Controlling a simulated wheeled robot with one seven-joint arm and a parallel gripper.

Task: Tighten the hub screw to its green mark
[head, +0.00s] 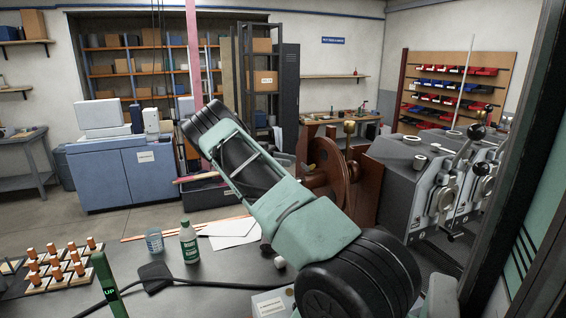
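My mint-green and black arm crosses the middle of the head view and hides much of what is behind it. My gripper does not show. A brown wheel (328,160) on a brown machine stands behind the arm, and its lower left part is covered. I cannot make out a hub screw or a green mark on it. The grey sample roaster (398,178) stands to the right, with round fronts and black-knobbed levers (477,131).
A dark frame edges the right.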

